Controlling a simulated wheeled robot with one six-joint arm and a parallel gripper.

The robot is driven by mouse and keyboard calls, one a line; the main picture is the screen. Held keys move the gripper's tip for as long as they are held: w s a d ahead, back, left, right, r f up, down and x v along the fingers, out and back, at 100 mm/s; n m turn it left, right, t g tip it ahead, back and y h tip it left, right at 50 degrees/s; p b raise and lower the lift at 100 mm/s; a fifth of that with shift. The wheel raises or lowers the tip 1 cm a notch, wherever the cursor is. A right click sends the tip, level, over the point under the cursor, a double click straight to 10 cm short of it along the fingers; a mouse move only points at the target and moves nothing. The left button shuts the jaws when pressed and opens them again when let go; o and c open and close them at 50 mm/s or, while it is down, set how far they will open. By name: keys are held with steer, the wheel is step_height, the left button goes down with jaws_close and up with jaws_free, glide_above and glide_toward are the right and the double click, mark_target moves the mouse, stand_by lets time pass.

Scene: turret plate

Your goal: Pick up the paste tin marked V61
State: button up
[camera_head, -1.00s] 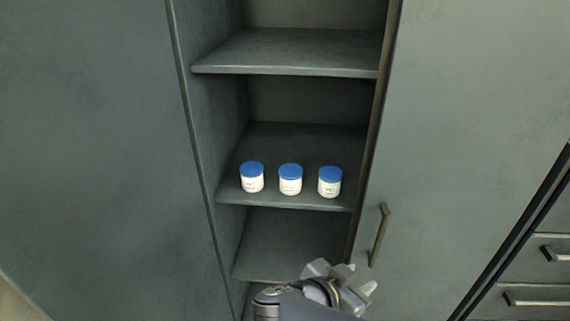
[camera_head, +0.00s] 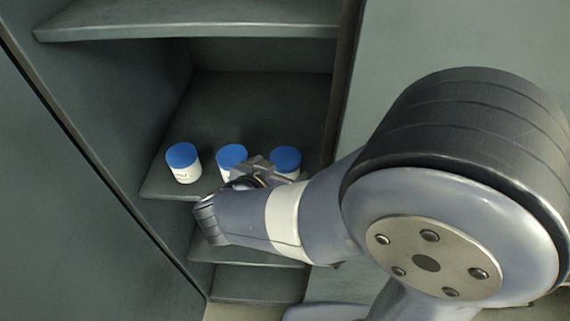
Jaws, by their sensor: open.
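Three white tins with blue lids stand upright in a row near the front edge of a shelf. The left tin (camera_head: 184,164) is in full view; its label is too small to read. The middle tin (camera_head: 231,157) and the right tin (camera_head: 286,160) are partly hidden behind my gripper and wrist. I cannot tell which tin is marked V61. My gripper (camera_head: 262,168) is open, in front of the middle and right tins. Its fingertips are small and partly hidden, and I cannot tell whether they touch a tin.
The tins' shelf (camera_head: 160,190) sits in a narrow grey-green cabinet bay with side walls. Another shelf (camera_head: 190,30) lies above and more (camera_head: 262,284) lie below. A closed door panel (camera_head: 420,50) is on the right. The shelf behind the tins is clear.

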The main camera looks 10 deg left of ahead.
mark_target(285, 162)
steer(key=shift+x, duration=2.6)
steer(key=shift+a+r, duration=0.1)
steer(key=shift+r, duration=0.05)
steer(key=shift+c, duration=0.2)
steer(key=c, duration=1.2)
